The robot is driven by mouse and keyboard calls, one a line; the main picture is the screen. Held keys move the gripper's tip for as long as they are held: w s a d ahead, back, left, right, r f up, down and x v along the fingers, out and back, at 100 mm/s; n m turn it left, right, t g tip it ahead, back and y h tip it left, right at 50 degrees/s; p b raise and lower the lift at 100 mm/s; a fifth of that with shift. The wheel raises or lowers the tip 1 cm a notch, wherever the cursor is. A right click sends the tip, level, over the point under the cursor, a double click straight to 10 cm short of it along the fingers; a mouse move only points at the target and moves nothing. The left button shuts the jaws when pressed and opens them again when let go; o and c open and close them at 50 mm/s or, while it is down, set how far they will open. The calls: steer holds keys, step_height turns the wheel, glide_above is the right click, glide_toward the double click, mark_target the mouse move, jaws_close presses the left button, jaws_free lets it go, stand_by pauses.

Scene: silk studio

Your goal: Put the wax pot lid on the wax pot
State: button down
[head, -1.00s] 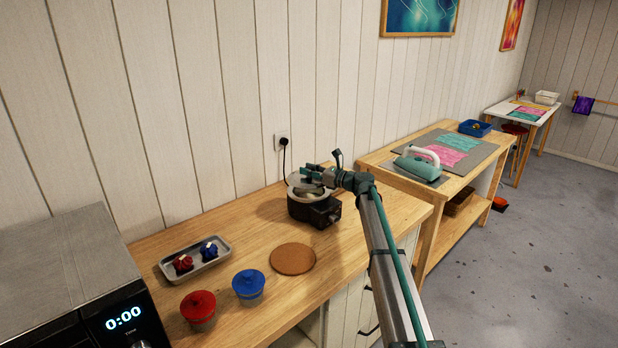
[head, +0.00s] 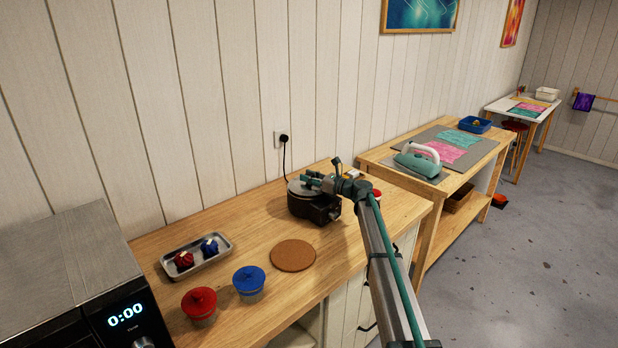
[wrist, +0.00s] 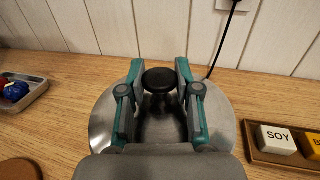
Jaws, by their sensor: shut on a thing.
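The wax pot (head: 322,213) is a dark, round pot on the wooden counter, close to the wall. The wax pot lid (head: 296,189) is a grey metal disc with a black knob. It lies level at the pot's top; I cannot tell whether it fully rests on the rim. In the wrist view the lid (wrist: 104,122) fills the middle and hides the pot below. My gripper (wrist: 160,84) has its fingers on both sides of the black knob (wrist: 159,79), shut on it. In the head view my gripper (head: 312,180) is over the pot.
A wooden tray (wrist: 262,158) with a block marked SOY is right of the pot. A cork mat (head: 293,256), red and blue lidded pots (head: 199,304) (head: 249,281) and a metal tray (head: 211,262) are on the counter at left. A power cord (head: 284,155) runs behind the pot.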

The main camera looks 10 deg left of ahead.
steer(key=shift+s+f, duration=0.1)
steer(key=shift+f, duration=0.2)
steer(key=c, duration=0.8)
jaws_free()
steer(key=shift+f, duration=0.15)
steer(key=shift+s+f, duration=0.1)
steer(key=shift+d+r, duration=0.15)
steer(key=shift+r, duration=0.4)
steer(key=b+v, duration=0.1)
steer(key=v, duration=0.4)
steer(key=b+v, duration=0.2)
steer(key=v, duration=0.3)
steer(key=shift+d+r, duration=0.15)
steer(key=shift+r, duration=0.1)
steer(key=shift+s+d+r, duration=0.1)
steer(key=shift+s+d, duration=0.15)
steer(key=shift+d, duration=0.35)
steer(key=shift+d, duration=0.1)
